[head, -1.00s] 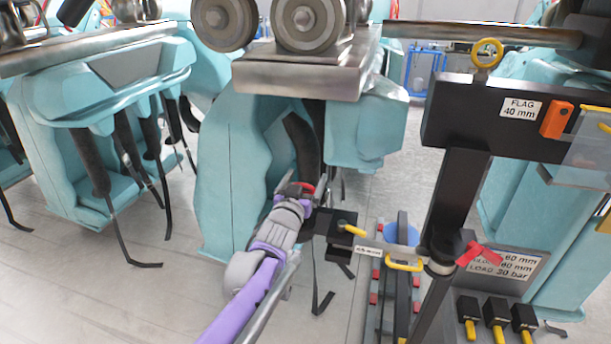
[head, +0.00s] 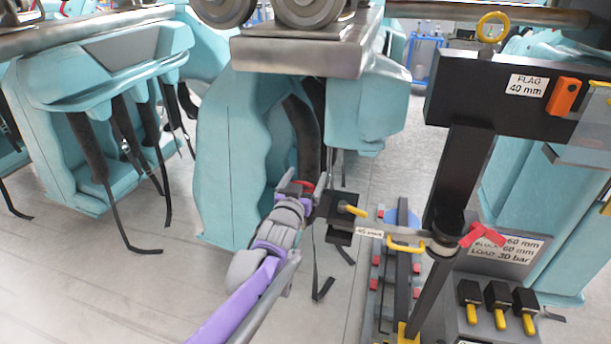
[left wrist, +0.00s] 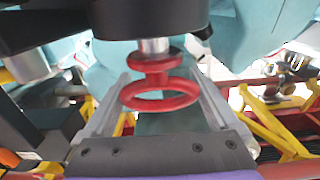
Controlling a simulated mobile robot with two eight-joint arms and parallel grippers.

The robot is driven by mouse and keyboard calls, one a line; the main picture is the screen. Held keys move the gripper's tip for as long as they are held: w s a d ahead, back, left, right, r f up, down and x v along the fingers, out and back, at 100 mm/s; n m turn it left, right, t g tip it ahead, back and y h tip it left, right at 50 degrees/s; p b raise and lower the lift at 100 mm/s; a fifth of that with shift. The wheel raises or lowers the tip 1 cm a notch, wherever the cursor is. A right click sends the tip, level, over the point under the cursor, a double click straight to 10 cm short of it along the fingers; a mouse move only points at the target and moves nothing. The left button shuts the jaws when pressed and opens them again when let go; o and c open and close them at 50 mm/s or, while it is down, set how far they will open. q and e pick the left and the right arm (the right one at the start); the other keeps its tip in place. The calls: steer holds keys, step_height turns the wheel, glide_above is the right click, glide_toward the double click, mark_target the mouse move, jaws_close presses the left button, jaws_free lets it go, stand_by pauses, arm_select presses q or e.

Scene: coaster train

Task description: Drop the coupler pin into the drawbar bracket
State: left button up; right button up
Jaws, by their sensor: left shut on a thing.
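My left gripper (head: 304,189) is shut on the coupler pin (head: 307,187), whose red top shows small at the fingertips in the head view. In the left wrist view the red ring and collar of the coupler pin (left wrist: 160,94) sit between the two grey fingers (left wrist: 160,100). A short silver shaft runs from the collar to a black block, which hides its far end; I cannot tell whether it is inside. The black drawbar bracket (head: 342,207), with a yellow-handled piece on it, stands just right of the gripper. My right gripper is not in view.
A labelled bar (head: 369,233) runs from the bracket toward a black post (head: 461,185). A teal seat (head: 235,150) hangs close behind the gripper, with loose straps. Yellow-handled black blocks (head: 499,294) stand lower right. Open floor lies at lower left.

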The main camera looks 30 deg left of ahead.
arm_select(q)
steer(key=shift+f, duration=0.2)
steer(key=o, duration=1.4)
steer(key=shift+o, duration=0.2)
steer(key=v, duration=1.1)
